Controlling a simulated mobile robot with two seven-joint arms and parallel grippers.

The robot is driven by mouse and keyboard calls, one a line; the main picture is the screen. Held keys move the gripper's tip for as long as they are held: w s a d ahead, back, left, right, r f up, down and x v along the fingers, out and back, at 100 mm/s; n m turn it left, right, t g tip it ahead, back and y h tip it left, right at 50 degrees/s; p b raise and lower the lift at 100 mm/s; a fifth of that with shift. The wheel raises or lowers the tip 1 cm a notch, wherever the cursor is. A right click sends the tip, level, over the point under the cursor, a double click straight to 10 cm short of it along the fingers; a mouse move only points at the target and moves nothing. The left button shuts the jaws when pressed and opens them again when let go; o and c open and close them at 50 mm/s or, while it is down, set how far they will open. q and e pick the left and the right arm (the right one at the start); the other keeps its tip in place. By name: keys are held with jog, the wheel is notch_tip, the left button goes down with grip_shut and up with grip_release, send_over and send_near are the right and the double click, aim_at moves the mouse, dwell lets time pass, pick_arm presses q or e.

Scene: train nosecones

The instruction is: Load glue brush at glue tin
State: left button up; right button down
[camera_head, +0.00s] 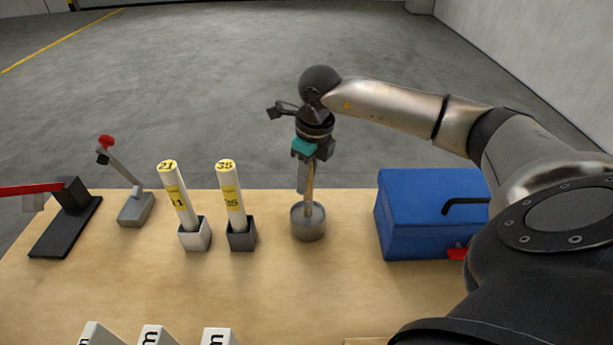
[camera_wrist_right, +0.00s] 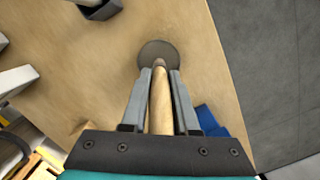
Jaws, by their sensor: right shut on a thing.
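The glue tin (camera_head: 308,223) is a grey round tin on the wooden table, left of the blue box. It also shows in the right wrist view (camera_wrist_right: 149,48). The glue brush (camera_head: 309,193) has a wooden handle and stands about upright, its lower end inside the tin's outline. Its handle (camera_wrist_right: 160,104) runs between the fingers in the right wrist view. My right gripper (camera_head: 303,185) is shut on the brush handle above the tin. The brush's bristles are hidden, and I cannot tell how deep they reach. My left gripper is not in view.
A blue box (camera_head: 425,215) with a black handle stands right of the tin. Left of it are two white numbered tubes (camera_head: 232,198) (camera_head: 178,198) in small holders, a grey red-topped device (camera_head: 136,205) and a black stand (camera_head: 66,225). White blocks (camera_head: 158,335) lie at the front.

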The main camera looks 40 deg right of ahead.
jog(key=shift+f+b, duration=0.45)
jog(key=shift+f, duration=0.15)
dwell(1.7)
notch_tip(320, 180, up, 7)
jog(key=p, duration=0.5)
dwell(0.4)
dwell(0.6)
